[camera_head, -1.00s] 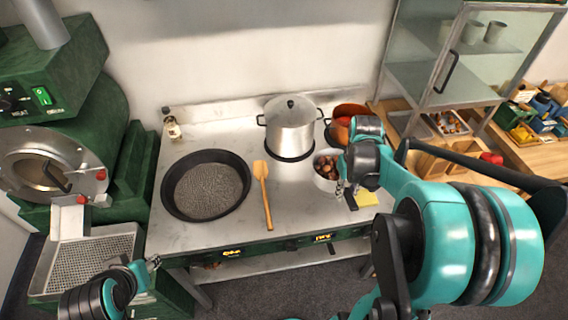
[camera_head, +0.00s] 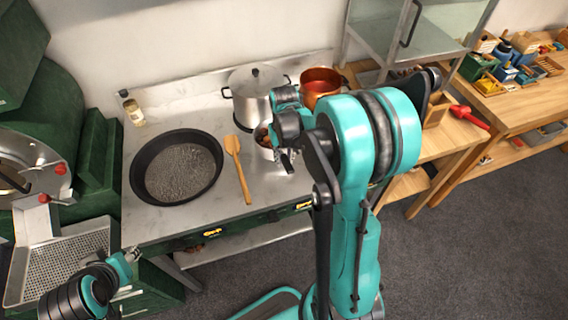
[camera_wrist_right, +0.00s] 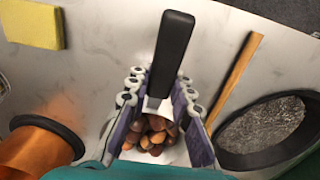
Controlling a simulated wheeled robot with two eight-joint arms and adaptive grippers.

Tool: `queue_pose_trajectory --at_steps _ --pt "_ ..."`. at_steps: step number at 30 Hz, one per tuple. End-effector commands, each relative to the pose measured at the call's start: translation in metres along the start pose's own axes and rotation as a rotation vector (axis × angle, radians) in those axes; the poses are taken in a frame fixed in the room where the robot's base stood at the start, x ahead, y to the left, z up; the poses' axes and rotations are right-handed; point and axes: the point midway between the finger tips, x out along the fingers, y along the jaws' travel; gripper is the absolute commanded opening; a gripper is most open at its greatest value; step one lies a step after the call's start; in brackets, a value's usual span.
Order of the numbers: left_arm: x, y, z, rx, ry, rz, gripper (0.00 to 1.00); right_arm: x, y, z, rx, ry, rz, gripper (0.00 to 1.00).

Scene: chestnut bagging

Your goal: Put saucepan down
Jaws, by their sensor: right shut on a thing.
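The small pale saucepan (camera_head: 264,141), holding several brown chestnuts (camera_wrist_right: 150,138), is at the right part of the steel worktop, in front of the stockpot. My right gripper (camera_head: 287,162) is shut on its black handle (camera_wrist_right: 173,48), which shows between the two fingers in the wrist view. The arm hides part of the saucepan in the head view. I cannot tell whether its base touches the worktop. My left gripper (camera_head: 133,256) is low at the left, apart from the worktop items; its fingers are too small to read.
A wide black pan (camera_head: 180,170) and a wooden spatula (camera_head: 237,163) lie left of the saucepan. A lidded stockpot (camera_head: 246,93) and a copper pot (camera_head: 322,82) stand behind. A yellow sponge (camera_wrist_right: 33,24) shows in the wrist view. Bare steel (camera_head: 225,215) lies along the front.

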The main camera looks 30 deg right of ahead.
Motion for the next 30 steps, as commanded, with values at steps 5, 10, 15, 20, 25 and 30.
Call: queue_pose_trajectory --at_steps 5,10,15,20,25,30 --pt "0.009 0.000 0.006 0.000 0.000 0.000 0.40 0.026 0.000 0.000 0.000 0.001 0.000 0.00" --pt "0.008 0.000 0.005 0.000 0.000 0.000 0.40 0.026 0.000 0.000 0.000 0.001 0.000 0.00" --pt "0.009 0.000 0.007 0.000 0.000 0.000 0.40 0.029 0.000 0.000 0.000 0.001 0.000 0.00" --pt "0.009 0.000 0.006 0.000 0.000 0.000 0.40 0.028 0.000 0.000 0.000 0.000 0.000 0.42" --pt "0.009 0.000 0.006 0.000 0.000 0.000 0.40 0.028 0.000 0.000 0.000 0.000 0.000 0.42" --pt "0.006 0.000 0.004 0.000 0.000 0.000 0.40 0.022 0.000 0.000 0.000 0.000 0.000 0.42"
